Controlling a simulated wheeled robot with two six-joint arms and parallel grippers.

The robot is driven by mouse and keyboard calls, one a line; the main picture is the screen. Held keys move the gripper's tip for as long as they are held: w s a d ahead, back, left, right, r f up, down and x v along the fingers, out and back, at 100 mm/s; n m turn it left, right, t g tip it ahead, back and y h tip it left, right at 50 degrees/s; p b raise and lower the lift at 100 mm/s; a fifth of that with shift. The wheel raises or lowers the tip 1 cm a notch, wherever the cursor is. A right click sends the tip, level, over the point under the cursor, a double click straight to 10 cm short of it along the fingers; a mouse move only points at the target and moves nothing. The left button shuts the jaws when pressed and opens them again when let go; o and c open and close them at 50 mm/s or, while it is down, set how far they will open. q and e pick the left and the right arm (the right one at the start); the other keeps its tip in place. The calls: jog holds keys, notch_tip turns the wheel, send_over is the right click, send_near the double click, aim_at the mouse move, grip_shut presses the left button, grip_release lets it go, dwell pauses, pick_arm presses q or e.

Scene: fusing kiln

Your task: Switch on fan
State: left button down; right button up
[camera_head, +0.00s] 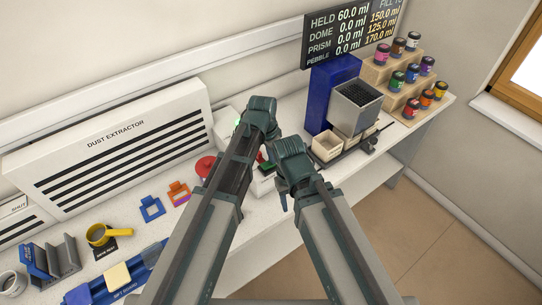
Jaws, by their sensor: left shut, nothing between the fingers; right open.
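The dust extractor (120,142), a large white panel with black slots, stands against the back wall at left. A small white box (224,127) with a green spot is at its right end, partly hidden by my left arm. Another small white box (262,186) with green and red parts on top sits between my two arms, partly covered. I cannot tell which box switches the fan. My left gripper (263,106) is shut and empty, near the first box. My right gripper (289,158) is open, just right of the second box; its fingertips are mostly hidden.
At right stand a blue hopper (324,93), a grey bin (357,106), small trays (327,147) and a stepped wooden rack (391,69) of jars. At left are a red round object (204,166), a yellow cup (101,235) and blue holders (151,208).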

pick_arm(q)
jog(key=shift+a, duration=0.1)
jog(key=shift+s+a+r, duration=0.2)
jog(key=shift+s+a, duration=0.25)
jog(key=shift+a, duration=0.2)
notch_tip(320, 180, up, 14)
jog(key=w+d+p, duration=0.1)
jog(key=d+p, duration=0.1)
jog(key=p, duration=1.2)
jog(key=shift+w+d+f, duration=0.15)
jog(key=shift+w+d, duration=0.05)
jog(key=shift+w, duration=0.15)
